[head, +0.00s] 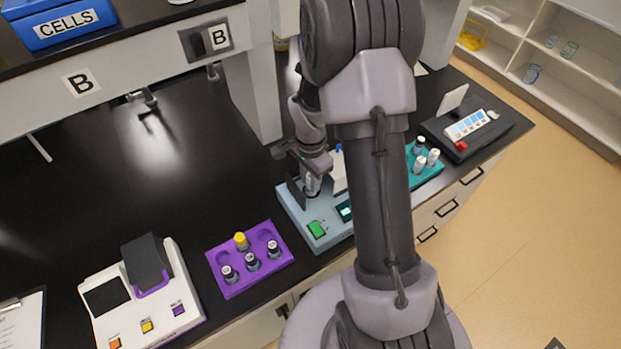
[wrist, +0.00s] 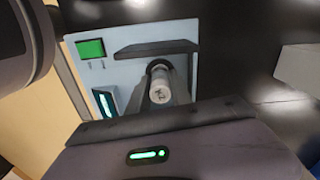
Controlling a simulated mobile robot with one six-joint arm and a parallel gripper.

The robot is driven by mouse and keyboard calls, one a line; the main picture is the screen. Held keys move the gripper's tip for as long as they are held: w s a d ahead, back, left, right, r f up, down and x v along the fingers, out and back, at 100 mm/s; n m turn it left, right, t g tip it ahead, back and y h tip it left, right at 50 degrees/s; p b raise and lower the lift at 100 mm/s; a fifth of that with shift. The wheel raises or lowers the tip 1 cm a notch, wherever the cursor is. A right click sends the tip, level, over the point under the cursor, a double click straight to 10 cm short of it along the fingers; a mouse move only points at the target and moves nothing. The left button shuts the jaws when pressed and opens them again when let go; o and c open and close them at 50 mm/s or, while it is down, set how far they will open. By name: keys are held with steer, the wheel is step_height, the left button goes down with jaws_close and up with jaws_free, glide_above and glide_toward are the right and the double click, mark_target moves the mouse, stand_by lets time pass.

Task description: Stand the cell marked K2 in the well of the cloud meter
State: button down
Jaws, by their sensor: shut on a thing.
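My gripper (head: 311,178) is shut on a small cell with a pale cap (wrist: 161,92). The cap carries a dark mark that looks like K2. The pale blue-grey instrument (head: 291,203), apparently the cloud meter, lies beneath; it has a green button (head: 316,229) and a small lit display (head: 345,211). In the wrist view the cell is over the instrument (wrist: 122,25), beside its raised dark flap (wrist: 155,48). The well is hidden by the cell and fingers. I cannot tell whether the cell's bottom is in the well or above it.
A purple rack (head: 232,287) with several vials stands left of the instrument. A white device (head: 182,265) stands farther left. A teal rack (head: 432,172) with vials and a dark tray (head: 515,122) stand to the right. The black bench behind left is clear; an overhead shelf (head: 150,65) crosses above.

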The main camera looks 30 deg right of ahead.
stand_by(0.3)
steer(key=shift+f+b, duration=0.75)
steer(key=shift+b, duration=0.05)
steer(key=shift+r, duration=0.1)
steer(key=shift+c, duration=2.2)
jaws_free()
steer(key=shift+r+p, duration=2.4)
steer(key=shift+r, duration=1.15)
